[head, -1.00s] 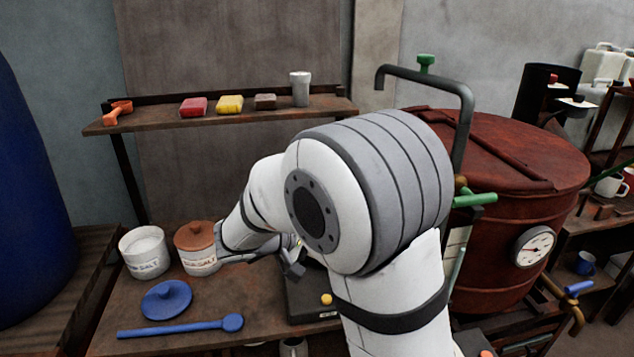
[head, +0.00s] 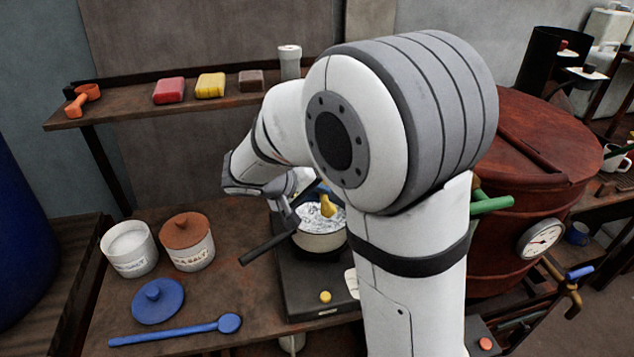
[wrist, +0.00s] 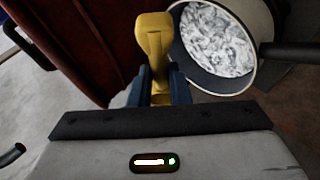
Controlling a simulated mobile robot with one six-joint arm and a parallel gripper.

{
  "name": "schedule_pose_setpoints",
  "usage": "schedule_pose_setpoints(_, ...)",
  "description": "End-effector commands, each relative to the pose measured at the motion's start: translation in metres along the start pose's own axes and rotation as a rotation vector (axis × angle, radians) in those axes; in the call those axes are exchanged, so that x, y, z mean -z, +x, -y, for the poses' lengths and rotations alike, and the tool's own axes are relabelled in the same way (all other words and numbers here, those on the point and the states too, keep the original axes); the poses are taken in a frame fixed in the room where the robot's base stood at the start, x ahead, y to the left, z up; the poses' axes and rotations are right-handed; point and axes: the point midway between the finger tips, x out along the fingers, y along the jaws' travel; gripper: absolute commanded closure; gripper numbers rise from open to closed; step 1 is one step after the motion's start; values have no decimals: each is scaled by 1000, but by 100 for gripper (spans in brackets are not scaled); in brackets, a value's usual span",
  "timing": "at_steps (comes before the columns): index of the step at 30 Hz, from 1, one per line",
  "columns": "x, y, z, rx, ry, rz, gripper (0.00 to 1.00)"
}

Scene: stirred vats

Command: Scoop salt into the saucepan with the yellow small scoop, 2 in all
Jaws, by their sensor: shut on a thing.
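The yellow small scoop (head: 328,207) is held in my gripper (head: 317,189), its bowl over the saucepan's opening in the head view. In the wrist view my gripper (wrist: 160,78) is shut on the scoop (wrist: 154,38), which points away beside the saucepan's rim. Whether salt is in its bowl cannot be told. The saucepan (head: 319,243) holds whitish, rippled contents and its dark handle points left; it also shows in the wrist view (wrist: 256,82). An open white pot with white contents (head: 130,262), its label ending in SALT, stands at the left.
A second labelled pot (head: 188,252) has its brown lid on. A blue lid (head: 157,305) and long blue spoon (head: 180,333) lie in front. The saucepan sits on a black hot plate (head: 300,290). A shelf (head: 130,108) with small items is behind; a red vat (head: 535,140) is right.

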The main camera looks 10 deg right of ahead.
Motion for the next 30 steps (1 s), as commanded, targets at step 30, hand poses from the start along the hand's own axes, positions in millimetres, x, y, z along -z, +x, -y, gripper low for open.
schedule_pose_setpoints(30, -2, 3, -20, 593, 258, 7, 98)
